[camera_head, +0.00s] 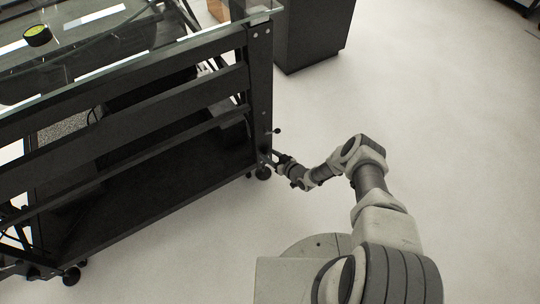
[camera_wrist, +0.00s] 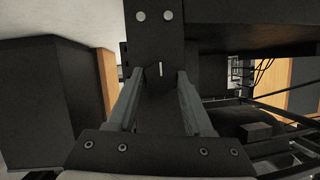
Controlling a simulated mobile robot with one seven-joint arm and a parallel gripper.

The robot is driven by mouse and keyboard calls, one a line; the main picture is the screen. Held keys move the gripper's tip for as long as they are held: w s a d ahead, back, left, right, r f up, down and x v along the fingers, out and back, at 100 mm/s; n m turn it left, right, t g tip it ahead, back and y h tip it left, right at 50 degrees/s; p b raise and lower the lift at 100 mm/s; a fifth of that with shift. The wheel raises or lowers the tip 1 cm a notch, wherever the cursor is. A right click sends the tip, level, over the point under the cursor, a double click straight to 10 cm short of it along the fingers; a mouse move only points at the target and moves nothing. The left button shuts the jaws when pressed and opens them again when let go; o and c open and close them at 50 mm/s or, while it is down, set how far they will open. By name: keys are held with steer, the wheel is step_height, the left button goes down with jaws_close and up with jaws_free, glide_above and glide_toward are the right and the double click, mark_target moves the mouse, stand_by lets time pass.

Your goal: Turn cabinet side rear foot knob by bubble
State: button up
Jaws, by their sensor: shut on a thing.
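The bubble level (camera_head: 37,36) is a small round black disc with a yellow-green face, on the glass top at the upper left of the head view. It is too small to read its bubble. My gripper (camera_head: 278,157) is low at the near right corner post of the black frame, just above a foot wheel (camera_head: 263,173). In the wrist view my gripper (camera_wrist: 161,75) has its two grey fingers closed in on a dark knob (camera_wrist: 161,69) with a pale slot mark, below a black plate with two bolts.
The black frame (camera_head: 259,95) carries a glass top (camera_head: 130,62) and has open rails. A small lever (camera_head: 275,131) sticks out of the post above my gripper. A dark cabinet (camera_head: 313,35) stands behind. The pale floor (camera_head: 440,110) to the right is clear.

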jaws_close()
steer(key=shift+s+a+r+n+t+h+p, duration=0.15)
steer(key=shift+n+t+h+p, duration=0.25)
steer(key=shift+n+h+p, duration=0.55)
steer(key=shift+a+n+t+h, duration=0.15)
steer(key=shift+n+t+h, duration=0.35)
steer(key=shift+n, duration=0.75)
steer(key=n, duration=0.1)
steer(key=n+t+h, duration=0.1)
steer(key=n, duration=0.1)
steer(key=shift+f+h, duration=0.25)
steer(key=shift+s+n+t+h+b, duration=0.1)
steer(key=shift+n+t+h+b, duration=0.3)
steer(key=shift+n+t+b, duration=0.55)
steer(key=shift+n, duration=0.25)
